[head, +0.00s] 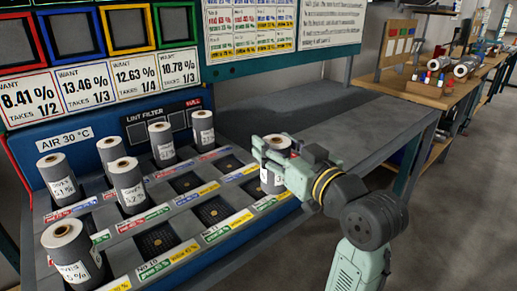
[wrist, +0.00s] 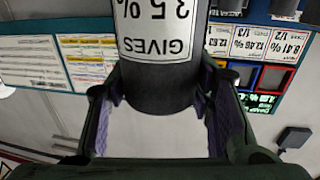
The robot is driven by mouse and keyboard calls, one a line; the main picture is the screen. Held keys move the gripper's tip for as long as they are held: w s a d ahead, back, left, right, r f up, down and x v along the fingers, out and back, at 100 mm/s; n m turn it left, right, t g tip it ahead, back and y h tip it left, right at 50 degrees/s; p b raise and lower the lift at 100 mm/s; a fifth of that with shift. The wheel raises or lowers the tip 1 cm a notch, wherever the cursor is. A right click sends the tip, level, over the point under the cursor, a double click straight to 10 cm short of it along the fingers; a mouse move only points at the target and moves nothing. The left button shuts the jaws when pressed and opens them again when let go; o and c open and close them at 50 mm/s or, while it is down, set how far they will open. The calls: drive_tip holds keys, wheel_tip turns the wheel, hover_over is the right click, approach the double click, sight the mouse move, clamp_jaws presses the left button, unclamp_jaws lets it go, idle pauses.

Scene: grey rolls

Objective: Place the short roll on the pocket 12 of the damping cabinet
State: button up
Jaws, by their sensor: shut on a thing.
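The short roll (head: 271,182), grey with a white label, is between the fingers of my gripper (head: 278,155) at the right end of the damping cabinet (head: 225,243). It is upright in the head view. In the wrist view the roll (wrist: 160,88) shows an upside-down label reading "GIVES" and 3.5%, with the fingers of my gripper (wrist: 160,100) on both sides of it. My gripper is shut on it. Its lower end is over the right-hand pockets, and I cannot tell whether it touches the cabinet. The pocket numbers are too small to read, so pocket 12 cannot be picked out.
Several other grey rolls stand in pockets at the left and back, including a front-left roll (head: 70,250) and a back roll (head: 203,128). Empty dark pockets show in the middle, one at the front (head: 155,242). A bare grey bench (head: 340,125) lies behind my gripper.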

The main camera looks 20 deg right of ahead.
drive_tip(key=w+a+f+p, duration=0.1)
drive_tip(key=w+f, duration=0.3)
drive_tip(key=w, duration=0.2)
drive_tip(key=shift+a, duration=0.25)
drive_tip(key=shift+f, duration=0.3)
drive_tip(key=o, duration=1.3)
drive_tip(key=shift+r, duration=0.1)
drive_tip(key=s+d+b, duration=0.2)
drive_tip(key=s, duration=1)
drive_tip(key=shift+d+r, duration=0.15)
drive_tip(key=shift+r, duration=0.05)
